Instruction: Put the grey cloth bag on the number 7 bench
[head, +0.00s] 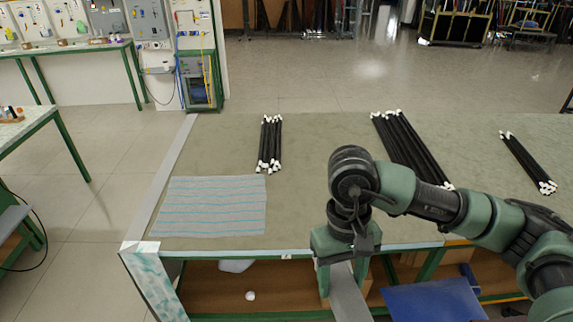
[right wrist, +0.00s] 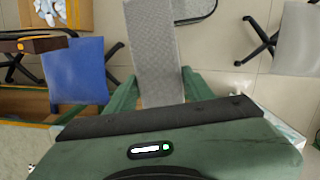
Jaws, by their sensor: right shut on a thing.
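My right gripper (head: 345,272) points down at the front edge of the bench (head: 320,215). It is shut on a long grey textured piece that looks like the grey cloth bag (head: 347,298), which hangs below the fingers in front of the bench. In the right wrist view the bag (right wrist: 155,50) stretches away between the two green fingers (right wrist: 160,95). A small white label (head: 286,256) is on the bench's front edge; its number is too small to read. My left gripper is not in view.
A striped cloth (head: 212,206) lies at the bench's left. Black rods with white ends lie in a left bundle (head: 270,145), a middle bundle (head: 405,145) and a right bundle (head: 528,162). Bare bench top lies between them. A blue chair (right wrist: 75,70) stands in front.

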